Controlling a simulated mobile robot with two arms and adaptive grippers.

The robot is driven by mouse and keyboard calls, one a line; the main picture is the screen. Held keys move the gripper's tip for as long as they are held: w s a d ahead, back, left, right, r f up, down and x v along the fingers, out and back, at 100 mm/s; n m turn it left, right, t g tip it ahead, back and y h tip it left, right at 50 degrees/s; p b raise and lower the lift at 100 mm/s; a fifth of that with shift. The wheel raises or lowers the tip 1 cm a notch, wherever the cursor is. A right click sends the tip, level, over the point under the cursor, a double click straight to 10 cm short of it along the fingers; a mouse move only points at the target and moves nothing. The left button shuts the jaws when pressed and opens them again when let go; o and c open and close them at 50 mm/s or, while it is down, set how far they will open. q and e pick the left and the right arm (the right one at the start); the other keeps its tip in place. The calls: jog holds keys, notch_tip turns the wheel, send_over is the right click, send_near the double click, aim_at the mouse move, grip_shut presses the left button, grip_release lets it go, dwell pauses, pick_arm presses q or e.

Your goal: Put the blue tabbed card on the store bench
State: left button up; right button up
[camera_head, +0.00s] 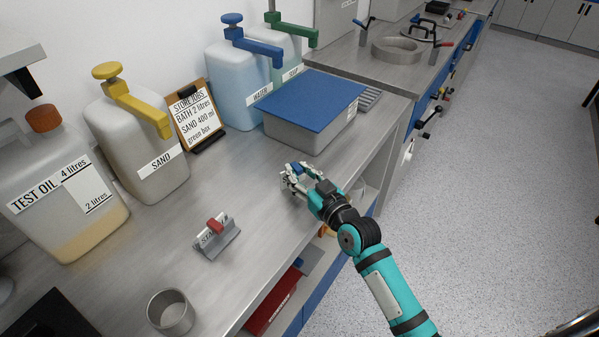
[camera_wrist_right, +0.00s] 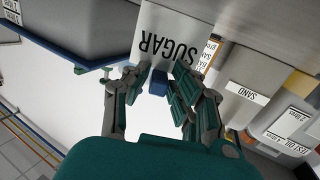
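The blue tabbed card is a white plate lettered SUGAR (camera_wrist_right: 165,35) with a small blue tab (camera_wrist_right: 158,82). In the head view its blue tab (camera_head: 297,169) shows by my right fingertips. My right gripper (camera_head: 303,180) is over the front part of the store bench (camera_head: 245,185). In the wrist view the right gripper's fingers (camera_wrist_right: 160,80) lie close on both sides of the tab and appear shut on it. The card's lower edge is out of the wrist view, so I cannot tell whether it touches the bench. My left gripper is not in view.
A red-tabbed card in a stand (camera_head: 217,236) and a metal cup (camera_head: 170,312) are on the bench. A blue-lidded grey box (camera_head: 310,100) stands behind my right gripper. SAND (camera_head: 140,150) and WATER (camera_head: 238,85) containers line the wall. Bare bench lies left of the gripper.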

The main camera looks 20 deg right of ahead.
jog(key=shift+o, duration=1.2)
jog(key=shift+r, duration=0.25)
jog(key=b+v, duration=0.1)
jog(key=v, duration=1.1)
jog(key=shift+f, duration=0.1)
